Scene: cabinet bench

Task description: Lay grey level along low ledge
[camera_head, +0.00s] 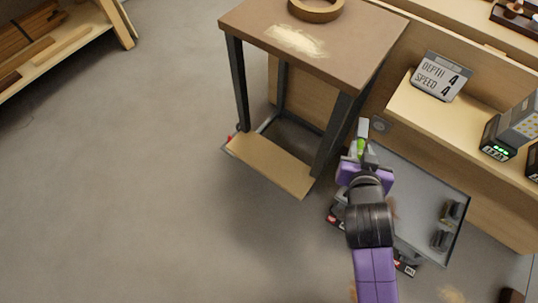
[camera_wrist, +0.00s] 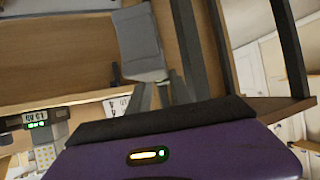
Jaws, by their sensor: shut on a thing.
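The grey level (camera_head: 363,127) shows as a short light-grey bar with a green part, just past my gripper (camera_head: 362,152) in the head view. The low ledge (camera_head: 268,164) appears to be the pale wooden board low at the table's front, left of my gripper. The ledge's top looks bare. My gripper and arm hide part of the level.
The brown table (camera_head: 330,45) has dark legs (camera_head: 334,132) between my gripper and the ledge, and a ring (camera_head: 315,9) on top. A grey tray (camera_head: 428,188) with dark items lies below my arm. A cabinet bench (camera_head: 420,112) stands at right. The left floor is clear.

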